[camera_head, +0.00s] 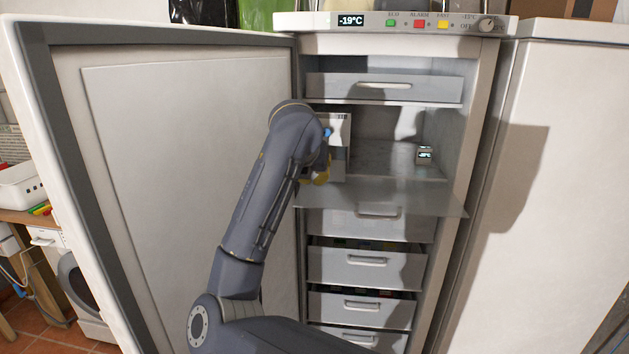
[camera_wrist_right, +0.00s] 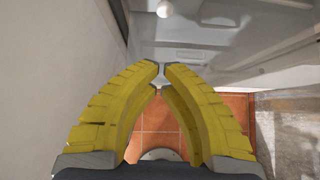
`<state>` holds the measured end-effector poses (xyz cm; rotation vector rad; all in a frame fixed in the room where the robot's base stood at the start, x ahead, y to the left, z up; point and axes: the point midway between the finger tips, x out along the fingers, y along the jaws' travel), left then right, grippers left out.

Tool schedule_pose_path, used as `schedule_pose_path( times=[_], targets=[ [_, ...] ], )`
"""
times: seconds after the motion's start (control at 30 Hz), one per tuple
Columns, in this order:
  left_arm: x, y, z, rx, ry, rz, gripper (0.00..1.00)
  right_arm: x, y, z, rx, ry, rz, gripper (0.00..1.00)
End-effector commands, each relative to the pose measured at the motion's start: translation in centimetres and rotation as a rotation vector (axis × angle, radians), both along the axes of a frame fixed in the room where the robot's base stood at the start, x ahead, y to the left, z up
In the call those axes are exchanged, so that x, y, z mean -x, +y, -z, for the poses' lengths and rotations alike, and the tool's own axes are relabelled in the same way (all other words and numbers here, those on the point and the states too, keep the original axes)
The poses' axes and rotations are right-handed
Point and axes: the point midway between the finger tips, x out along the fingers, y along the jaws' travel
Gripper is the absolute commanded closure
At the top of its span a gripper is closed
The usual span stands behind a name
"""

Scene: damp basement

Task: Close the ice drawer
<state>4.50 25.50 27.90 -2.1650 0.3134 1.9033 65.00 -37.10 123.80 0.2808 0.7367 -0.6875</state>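The open freezer (camera_head: 482,130) has several drawers, and no label shows which is the ice drawer. A shallow drawer (camera_head: 335,86) at the top looks pushed in. Lower down, a drawer (camera_head: 345,268) and another drawer (camera_head: 335,309) show dark gaps with contents above their fronts. My right gripper (camera_head: 321,178) is at the left side of the open compartment, mostly hidden by its own arm. In the right wrist view its yellow fingers (camera_wrist_right: 161,69) have their tips almost together, with nothing between them. My left gripper is not in view.
The freezer door (camera_head: 170,150) stands open at the left. A translucent flap (camera_head: 430,198) juts out at mid height. A small thermometer (camera_head: 424,155) and a pale box (camera_head: 340,128) are in the compartment. A white cabinet (camera_head: 550,200) is at the right.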

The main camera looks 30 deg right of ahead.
Motion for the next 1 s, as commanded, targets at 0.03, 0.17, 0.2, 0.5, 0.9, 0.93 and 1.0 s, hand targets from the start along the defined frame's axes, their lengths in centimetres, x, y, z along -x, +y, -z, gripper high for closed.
schedule_pose_path(
  times=[0.03, 0.17, 0.2, 0.5, 0.9, 0.93, 1.0],
  targets=[
    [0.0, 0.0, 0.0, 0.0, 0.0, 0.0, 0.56, -0.4, -0.3, 0.6, -0.001, 0.002, -0.001, 1.0],
    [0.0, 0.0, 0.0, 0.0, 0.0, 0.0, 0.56, -1.6, -1.6, 2.3, 0.002, 0.004, 0.003, 1.0],
    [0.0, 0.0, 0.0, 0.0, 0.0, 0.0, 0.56, -2.0, -2.0, 2.8, 0.003, 0.004, 0.002, 1.0],
    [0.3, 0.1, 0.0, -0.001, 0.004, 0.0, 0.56, -4.7, -4.4, 5.8, 0.004, 0.002, 0.003, 1.0],
    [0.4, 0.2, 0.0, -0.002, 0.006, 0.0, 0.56, -7.2, -6.5, 5.6, 0.002, 0.001, 0.002, 1.0],
    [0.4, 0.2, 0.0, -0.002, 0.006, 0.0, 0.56, -7.3, -6.5, 5.6, 0.002, 0.001, 0.002, 1.0],
    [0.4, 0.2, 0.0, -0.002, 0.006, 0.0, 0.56, -7.4, -6.6, 5.6, 0.002, 0.0, 0.001, 1.0]
  ],
)
